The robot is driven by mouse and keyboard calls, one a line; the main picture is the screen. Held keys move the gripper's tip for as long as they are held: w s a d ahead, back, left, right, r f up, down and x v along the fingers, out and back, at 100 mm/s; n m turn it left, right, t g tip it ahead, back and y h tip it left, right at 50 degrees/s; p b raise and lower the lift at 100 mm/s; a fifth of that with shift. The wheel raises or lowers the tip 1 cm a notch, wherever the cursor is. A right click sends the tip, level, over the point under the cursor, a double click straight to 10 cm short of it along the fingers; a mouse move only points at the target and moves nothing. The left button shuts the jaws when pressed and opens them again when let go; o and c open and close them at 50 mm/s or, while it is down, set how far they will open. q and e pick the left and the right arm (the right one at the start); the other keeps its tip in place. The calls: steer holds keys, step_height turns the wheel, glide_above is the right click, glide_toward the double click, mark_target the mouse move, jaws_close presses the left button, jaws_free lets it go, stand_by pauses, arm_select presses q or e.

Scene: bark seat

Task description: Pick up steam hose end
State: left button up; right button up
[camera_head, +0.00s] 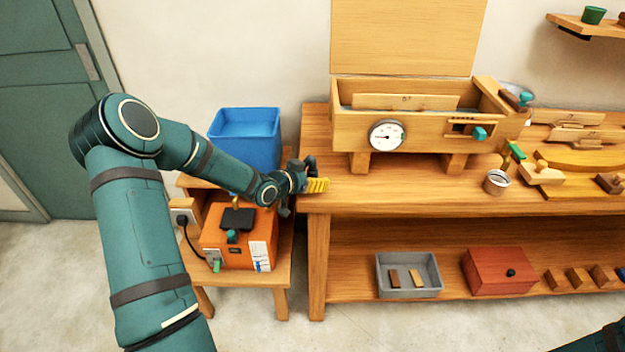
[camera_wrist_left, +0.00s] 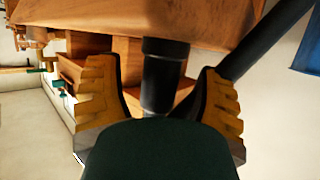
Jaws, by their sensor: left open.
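The steam hose end is a black cylinder with a wider collar (camera_wrist_left: 163,60) in the left wrist view. It lies between the two yellow ridged fingers of my left gripper (camera_wrist_left: 158,85), with a visible gap on each side. Its lower part is hidden behind the dark green gripper body. In the head view my left gripper (camera_head: 312,184) is open at the left end of the workbench. A dark curved piece (camera_head: 310,164) shows just behind its fingers, probably the hose. My right gripper is out of view.
An orange boiler box (camera_head: 258,250) stands on a small wooden table below my left forearm. A blue bin (camera_head: 247,140) is behind it. A wooden steam box with a gauge (camera_head: 387,135) and raised lid stands on the workbench (camera_head: 400,190). A metal cup (camera_head: 497,182) is farther right.

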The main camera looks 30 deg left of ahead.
arm_select(q)
steer(key=shift+o, duration=0.2)
jaws_close()
